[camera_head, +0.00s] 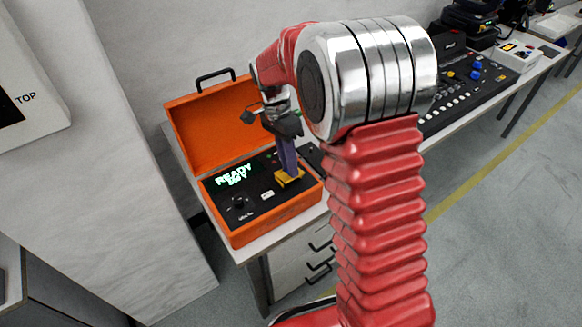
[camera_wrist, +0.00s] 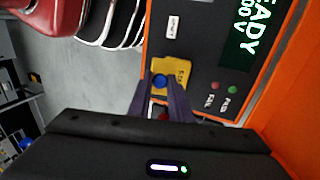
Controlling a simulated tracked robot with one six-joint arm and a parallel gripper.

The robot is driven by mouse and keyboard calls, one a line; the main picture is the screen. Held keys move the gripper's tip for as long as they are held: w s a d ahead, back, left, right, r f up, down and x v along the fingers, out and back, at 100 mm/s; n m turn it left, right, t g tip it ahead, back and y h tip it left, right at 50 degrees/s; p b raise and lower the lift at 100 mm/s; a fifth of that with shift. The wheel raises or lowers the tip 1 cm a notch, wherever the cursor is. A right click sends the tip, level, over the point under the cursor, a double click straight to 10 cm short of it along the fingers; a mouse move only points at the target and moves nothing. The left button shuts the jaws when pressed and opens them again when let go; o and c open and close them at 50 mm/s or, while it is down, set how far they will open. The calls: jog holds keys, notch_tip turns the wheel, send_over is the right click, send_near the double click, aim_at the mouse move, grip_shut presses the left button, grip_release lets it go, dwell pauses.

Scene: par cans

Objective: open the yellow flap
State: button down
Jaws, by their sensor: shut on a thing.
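The yellow flap (camera_head: 289,180) is on the black panel of an open orange case, near its right front edge. It also shows in the wrist view (camera_wrist: 173,66) as a yellow plate with small dark lettering and a round blue spot. My gripper (camera_head: 287,172) reaches down to it from above. In the wrist view my gripper's purple fingers (camera_wrist: 166,88) are shut on the flap's near part. A bit of red shows between the fingers, partly hidden. I cannot tell how far the flap is tilted.
The orange case (camera_head: 275,221) stands on a white table, its lid (camera_head: 208,122) raised behind. A green "READY" display (camera_head: 233,174) and a black knob (camera_head: 239,201) are left of the flap. A mixer console (camera_head: 465,85) stands at the right. A white cabinet stands at the left.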

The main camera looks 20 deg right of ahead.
jog(key=shift+w+a+r+g+h, duration=0.1)
jog(key=shift+w+a+g+h, duration=0.1)
jog(key=shift+w+g, duration=0.25)
jog(key=shift+w+a+r+g+h, duration=0.1)
jog(key=shift+w+r+g+h, duration=0.1)
jog(key=shift+g, duration=0.5)
jog(key=shift+w+a+r+g+h, duration=0.1)
jog(key=shift+w+g+h, duration=0.1)
jog(key=shift+w+g, duration=0.25)
jog(key=shift+g, duration=0.3)
jog(key=c, duration=1.6)
grip_release()
jog(key=shift+v, duration=3.75)
jog(key=shift+c, duration=0.2)
